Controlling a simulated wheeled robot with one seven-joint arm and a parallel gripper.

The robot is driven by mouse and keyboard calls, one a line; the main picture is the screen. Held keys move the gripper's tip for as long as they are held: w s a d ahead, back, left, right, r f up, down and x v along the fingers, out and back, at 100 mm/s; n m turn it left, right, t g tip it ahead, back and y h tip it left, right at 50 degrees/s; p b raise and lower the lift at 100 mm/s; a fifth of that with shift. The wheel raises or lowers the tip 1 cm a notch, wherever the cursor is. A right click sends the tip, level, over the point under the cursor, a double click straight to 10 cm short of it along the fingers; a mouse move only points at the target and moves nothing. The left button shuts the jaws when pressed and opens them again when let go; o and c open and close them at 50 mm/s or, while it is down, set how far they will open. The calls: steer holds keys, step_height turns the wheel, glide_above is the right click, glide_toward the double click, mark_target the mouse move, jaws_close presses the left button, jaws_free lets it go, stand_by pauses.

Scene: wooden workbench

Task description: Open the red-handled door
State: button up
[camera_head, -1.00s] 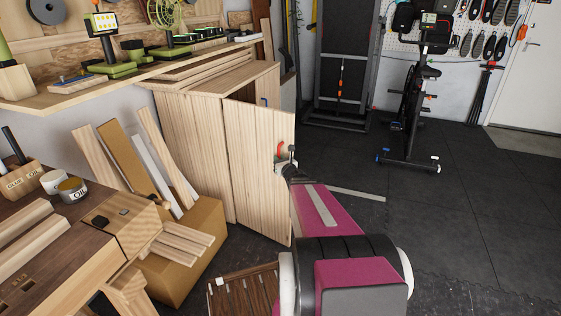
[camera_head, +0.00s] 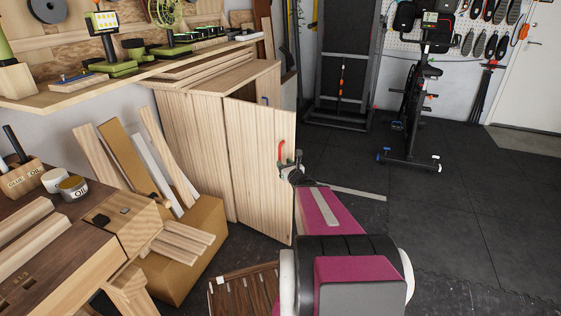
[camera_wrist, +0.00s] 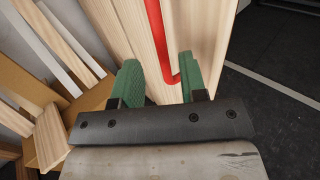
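The red handle (camera_head: 281,151) is on a light wooden cabinet door (camera_head: 258,180), near its free edge. The door stands partly open, with a gap at the top. My gripper (camera_head: 291,163) is at the lower end of the handle. In the wrist view, the green fingers of my gripper (camera_wrist: 158,75) are spread apart. The lower end of the red handle (camera_wrist: 157,40) reaches between them, closer to the right finger. I cannot tell whether the right finger touches it. The fingers do not close on the handle.
The cabinet (camera_head: 190,140) stands against the wall, with a blue handle (camera_head: 265,100) behind the open door's top. A cardboard box (camera_head: 190,255) with wood offcuts and a workbench (camera_head: 60,240) are at the left. An exercise bike (camera_head: 415,110) stands farther back. Dark floor (camera_head: 440,220) at the right is clear.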

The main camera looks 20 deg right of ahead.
steer(key=s, duration=0.5)
steer(key=shift+s+d, duration=0.25)
steer(key=shift+d, duration=0.1)
steer(key=s+a+f+n+g+y, duration=0.25)
steer(key=a+n+g, duration=0.25)
steer(key=a+n, duration=0.45)
steer(key=s+a+f+n+g+y, duration=0.1)
steer(key=a+n+g+y, duration=0.35)
steer(key=a+n, duration=0.45)
steer(key=s+d+f+n+g+h, duration=0.1)
steer(key=s+f+n+g+h, duration=0.1)
steer(key=n, duration=0.6)
steer(key=s+d+f+n+g+h, duration=0.1)
steer(key=s+f+n+g+h, duration=0.1)
steer(key=s+n+g+h, duration=0.3)
steer(key=n+g+h, duration=0.1)
steer(key=n+h, duration=0.1)
steer(key=n, duration=0.1)
steer(key=shift+s+h, duration=0.3)
